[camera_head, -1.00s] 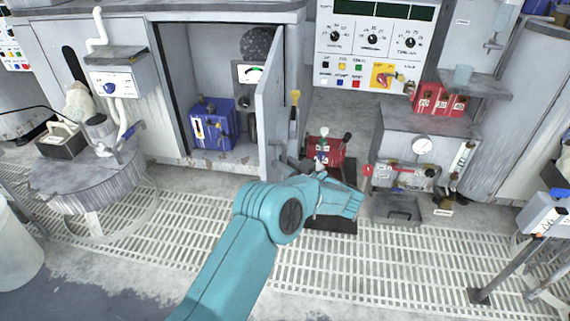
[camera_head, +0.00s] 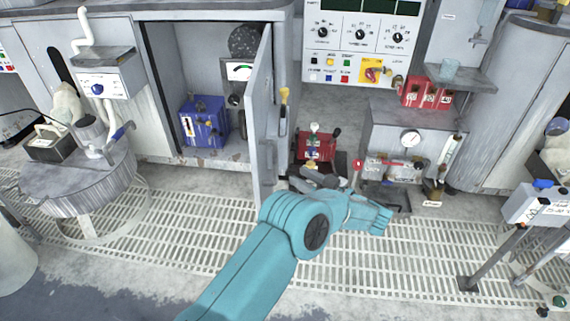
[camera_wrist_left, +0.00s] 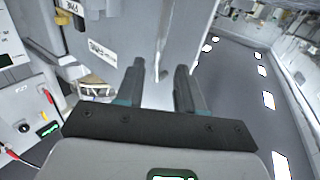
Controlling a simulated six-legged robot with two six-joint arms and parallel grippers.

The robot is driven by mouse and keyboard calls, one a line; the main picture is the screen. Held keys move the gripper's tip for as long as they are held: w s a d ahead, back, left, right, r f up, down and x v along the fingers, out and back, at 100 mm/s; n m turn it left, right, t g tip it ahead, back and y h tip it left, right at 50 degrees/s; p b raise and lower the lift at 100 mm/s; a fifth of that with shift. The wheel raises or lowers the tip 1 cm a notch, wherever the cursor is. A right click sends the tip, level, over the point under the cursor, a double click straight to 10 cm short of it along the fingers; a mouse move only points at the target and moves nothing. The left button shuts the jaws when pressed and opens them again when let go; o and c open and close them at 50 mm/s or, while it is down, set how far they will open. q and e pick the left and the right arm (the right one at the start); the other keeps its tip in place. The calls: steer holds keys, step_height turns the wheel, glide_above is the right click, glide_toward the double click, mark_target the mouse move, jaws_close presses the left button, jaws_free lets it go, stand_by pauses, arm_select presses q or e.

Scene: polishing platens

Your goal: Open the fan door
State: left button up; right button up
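The fan door (camera_head: 259,120) is a tall grey panel on the front of a grey cabinet. In the head view it stands swung well out, so the cabinet inside is exposed. A dark round mesh piece (camera_head: 244,42) shows inside, partly hidden by the door. My left gripper (camera_head: 300,181), on its teal arm, is low on the right side of the door, close to its lower part. In the left wrist view the gripper's (camera_wrist_left: 162,72) two dark fingers stand apart, with pale grey surface behind the gap. I cannot tell whether they touch the door. My right gripper is not in view.
A blue box (camera_head: 203,122) sits in the cabinet. A red device (camera_head: 316,146) stands right of the door. A gauge unit (camera_head: 411,139) is further right. A round stool-like stand (camera_head: 80,178) is at the left. The grated floor (camera_head: 350,250) in front is largely clear.

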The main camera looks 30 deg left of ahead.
arm_select(q)
steer(key=d, duration=0.6)
steer(key=shift+s+p, duration=0.35)
steer(key=w+a+f+m+t+h, duration=0.1)
steer(key=w+f+m+t+h, duration=0.3)
steer(key=f+m+t+h, duration=0.65)
steer(key=s+d+f+m+g+h, duration=0.1)
steer(key=s+d+f+g+h, duration=0.3)
steer(key=s+f, duration=0.45)
steer(key=s+d+f+m+g+h, duration=0.2)
steer(key=s+d+f+g+h, duration=0.25)
steer(key=s, duration=0.65)
steer(key=s+d+m+g+h, duration=0.1)
steer(key=s+d+g+h, duration=0.2)
steer(key=s, duration=1.3)
step_height(320, 180, up, 24)
steer(key=p, duration=2.4)
steer(key=shift+w+a+g+p, duration=0.3)
steer(key=shift+w+g+p, duration=0.1)
steer(key=shift+w, duration=0.05)
